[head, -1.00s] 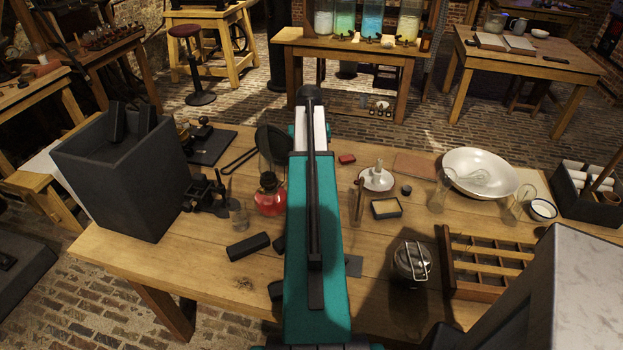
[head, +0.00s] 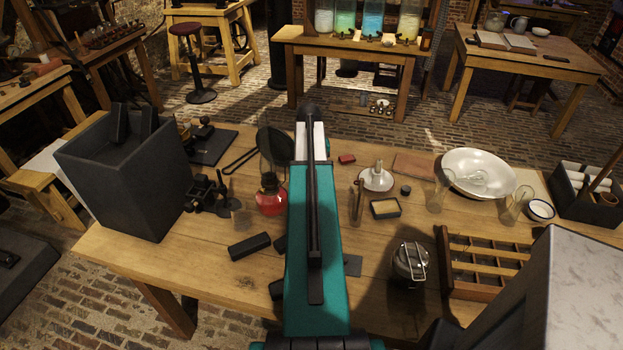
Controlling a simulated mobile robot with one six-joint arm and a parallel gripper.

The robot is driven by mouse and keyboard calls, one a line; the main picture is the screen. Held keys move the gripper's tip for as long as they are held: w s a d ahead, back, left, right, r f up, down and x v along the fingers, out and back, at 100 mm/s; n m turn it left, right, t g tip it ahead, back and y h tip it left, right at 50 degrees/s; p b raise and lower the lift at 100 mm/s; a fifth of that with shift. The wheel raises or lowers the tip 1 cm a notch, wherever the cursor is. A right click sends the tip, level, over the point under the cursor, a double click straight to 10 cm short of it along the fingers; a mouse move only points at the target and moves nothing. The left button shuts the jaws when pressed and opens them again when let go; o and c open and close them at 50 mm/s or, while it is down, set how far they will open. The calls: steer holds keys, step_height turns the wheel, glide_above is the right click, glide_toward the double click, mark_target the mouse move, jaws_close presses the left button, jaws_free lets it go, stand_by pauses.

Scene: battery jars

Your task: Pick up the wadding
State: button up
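I cannot surely pick out the wadding in the head view. A small dark open tin (head: 385,208) with a pale yellowish filling lies right of my arm, and white rolls (head: 577,182) lie in a black box (head: 566,200) at the right edge; I cannot tell whether either is wadding. My teal arm stretches over the middle of the table (head: 215,262) and covers part of it. My gripper does not show, so its opening and any contents are hidden.
A tall dark box (head: 130,185) stands at left, near a flask of red liquid (head: 271,195) and a black block (head: 249,246). Right of my arm are a candle holder (head: 376,179), a clip-top jar (head: 410,262), a wooden compartment tray (head: 485,292), glass jars and a white basin (head: 479,160).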

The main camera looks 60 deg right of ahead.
steer(key=c, duration=1.1)
steer(key=shift+r, duration=0.1)
steer(key=shift+r+b, duration=1.1)
steer(key=shift+r, duration=3.8)
steer(key=o, duration=0.4)
steer(key=c, duration=0.3)
steer(key=shift+c, duration=0.2)
